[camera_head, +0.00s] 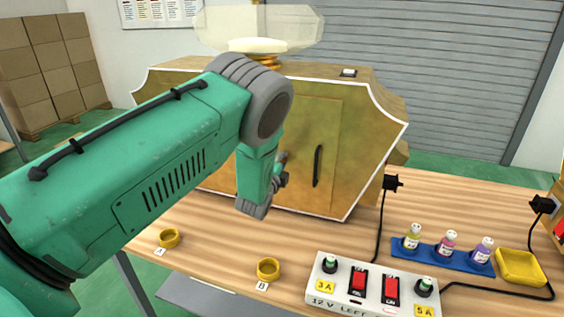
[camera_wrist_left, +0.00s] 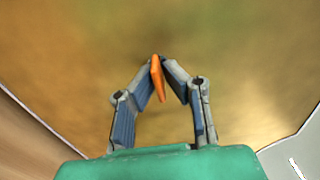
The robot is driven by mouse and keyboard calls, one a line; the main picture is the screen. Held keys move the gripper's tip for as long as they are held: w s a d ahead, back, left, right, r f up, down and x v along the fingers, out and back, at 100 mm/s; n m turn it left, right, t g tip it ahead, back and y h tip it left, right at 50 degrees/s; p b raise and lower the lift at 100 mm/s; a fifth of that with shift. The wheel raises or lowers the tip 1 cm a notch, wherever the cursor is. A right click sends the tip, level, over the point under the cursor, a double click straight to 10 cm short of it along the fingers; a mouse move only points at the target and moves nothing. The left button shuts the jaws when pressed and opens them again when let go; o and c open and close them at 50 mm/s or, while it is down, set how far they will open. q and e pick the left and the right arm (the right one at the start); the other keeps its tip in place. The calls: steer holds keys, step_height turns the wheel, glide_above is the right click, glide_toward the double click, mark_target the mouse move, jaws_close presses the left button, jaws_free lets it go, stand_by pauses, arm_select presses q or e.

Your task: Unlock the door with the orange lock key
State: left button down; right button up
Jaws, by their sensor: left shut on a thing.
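The door (camera_head: 322,150) is a yellow-brown panel with a black vertical handle on the front of the vending machine (camera_head: 385,130). My left gripper (camera_head: 280,170) is in front of the machine, to the left of the handle; my arm hides that part of the front. In the left wrist view, the left gripper (camera_wrist_left: 160,72) is shut on the orange key (camera_wrist_left: 157,78), held between its fingertips against the blurred yellow-brown surface. I cannot tell whether the key touches the lock. The lock itself is hidden or too blurred to see. My right gripper is not in view.
A white power strip (camera_head: 340,296) with red switches and black cables sits at the table's front. A blue tray (camera_head: 440,257) holds small bottles, next to a yellow dish (camera_head: 520,266). Two yellow rings (camera_head: 268,268) lie near labels A and B.

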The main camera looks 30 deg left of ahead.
arm_select(q)
steer(key=shift+d+f, duration=0.3)
steer(key=c, duration=1.7)
jaws_free()
steer(key=shift+w+d+r, duration=0.1)
steer(key=shift+s+r, duration=0.1)
steer(key=shift+s, duration=0.15)
steer(key=v, duration=1.1)
steer(key=shift+s+d, duration=0.1)
steer(key=shift+s, duration=0.1)
